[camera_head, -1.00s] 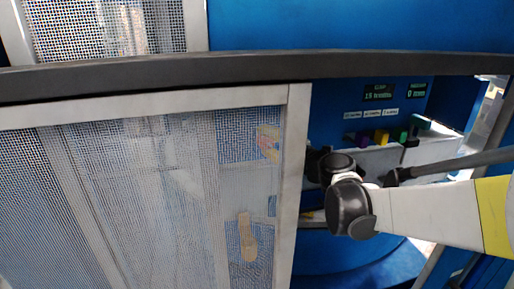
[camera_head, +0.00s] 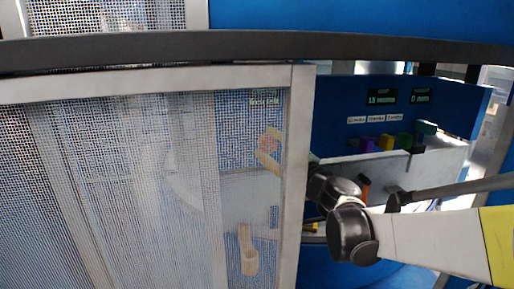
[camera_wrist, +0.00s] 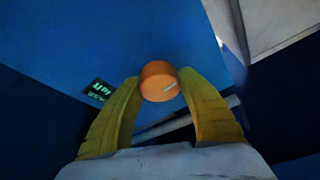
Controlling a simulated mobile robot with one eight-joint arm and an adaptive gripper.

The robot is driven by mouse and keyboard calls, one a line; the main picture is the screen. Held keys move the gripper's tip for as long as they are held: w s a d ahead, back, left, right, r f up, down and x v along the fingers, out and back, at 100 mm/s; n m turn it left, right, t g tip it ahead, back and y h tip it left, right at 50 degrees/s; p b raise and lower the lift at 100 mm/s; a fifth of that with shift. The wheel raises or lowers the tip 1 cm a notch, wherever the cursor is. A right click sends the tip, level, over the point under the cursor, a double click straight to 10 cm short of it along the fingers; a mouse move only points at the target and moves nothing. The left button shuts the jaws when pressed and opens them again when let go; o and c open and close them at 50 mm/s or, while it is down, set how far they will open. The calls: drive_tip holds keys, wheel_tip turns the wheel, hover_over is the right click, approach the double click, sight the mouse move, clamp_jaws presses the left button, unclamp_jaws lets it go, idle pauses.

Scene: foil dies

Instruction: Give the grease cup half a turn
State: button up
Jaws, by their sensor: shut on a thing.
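The grease cup appears as an orange round cap (camera_wrist: 158,81) with a small pale mark on its face, in front of a blue panel in the wrist view. My gripper (camera_wrist: 160,88) has its two yellow fingers closed on either side of the cap, gripping it. In the head view my gripper (camera_head: 268,153) shows only dimly through a mesh screen, and the cup is hard to make out there. A small dark label with green text (camera_wrist: 98,90) is left of the cup in the wrist view.
A framed mesh door (camera_head: 150,180) covers the left of the head view. A dark rail (camera_head: 250,50) crosses above it. Displays (camera_head: 382,97) and coloured blocks (camera_head: 388,143) are on the right. A wooden-looking handle-shaped thing (camera_head: 248,255) shows through the mesh.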

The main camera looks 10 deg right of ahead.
idle(0.5)
drive_tip(key=o, duration=1.2)
drive_tip(key=shift+c, duration=0.2)
drive_tip(key=v, duration=1.2)
